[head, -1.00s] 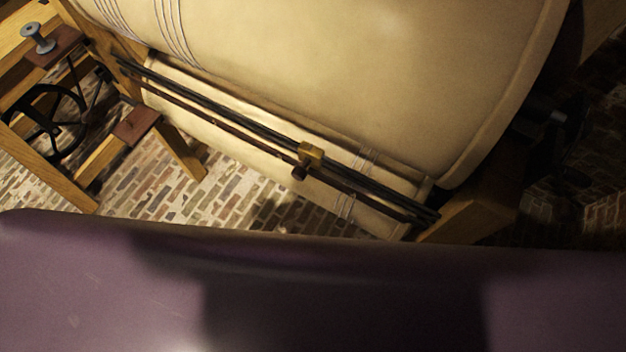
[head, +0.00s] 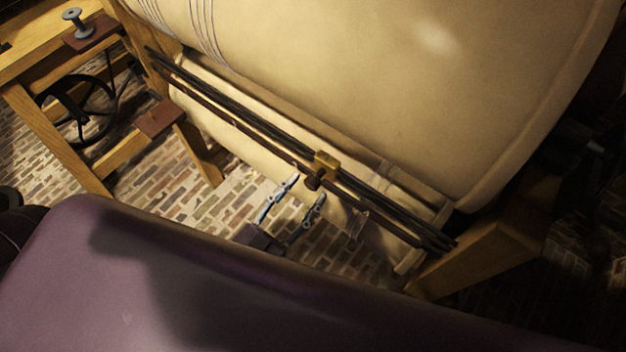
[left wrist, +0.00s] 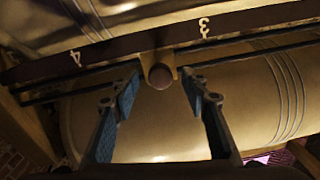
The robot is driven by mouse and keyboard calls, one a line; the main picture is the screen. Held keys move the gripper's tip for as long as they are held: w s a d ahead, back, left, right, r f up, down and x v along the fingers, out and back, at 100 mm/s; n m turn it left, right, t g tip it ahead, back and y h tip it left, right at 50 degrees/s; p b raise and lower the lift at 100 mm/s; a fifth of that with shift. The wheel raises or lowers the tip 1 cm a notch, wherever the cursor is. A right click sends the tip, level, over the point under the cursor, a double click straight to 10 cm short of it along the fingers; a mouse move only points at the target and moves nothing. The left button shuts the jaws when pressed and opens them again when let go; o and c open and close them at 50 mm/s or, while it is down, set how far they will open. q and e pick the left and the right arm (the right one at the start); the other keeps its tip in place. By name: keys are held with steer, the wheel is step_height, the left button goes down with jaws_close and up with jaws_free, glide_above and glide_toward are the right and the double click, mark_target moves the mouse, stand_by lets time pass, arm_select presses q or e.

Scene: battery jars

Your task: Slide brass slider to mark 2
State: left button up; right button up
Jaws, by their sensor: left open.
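The brass slider (head: 325,162) sits on dark parallel rails (head: 235,110) in front of a large cream cylinder, with a round dark knob (head: 312,182) facing me. In the left wrist view the slider (left wrist: 160,62) is between the marks 4 and 3 on the dark scale bar (left wrist: 115,50), closer to 3. Mark 2 is not seen. My left gripper (head: 306,190) is open just short of the knob. In the left wrist view its blue-padded fingers (left wrist: 160,82) stand on either side of the knob, with gaps on both sides. My right gripper is not in view.
The big cream cylinder (head: 380,80) lies close behind the rails, with a smaller cream roller below them. A wooden frame end (head: 480,245) bounds the rails at right. A wooden stand (head: 55,125) with a black wheel is at left. Brick floor shows below.

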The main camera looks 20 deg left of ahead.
mark_target(309, 187)
arm_select(q)
steer(key=shift+x, duration=1.7)
jaws_close()
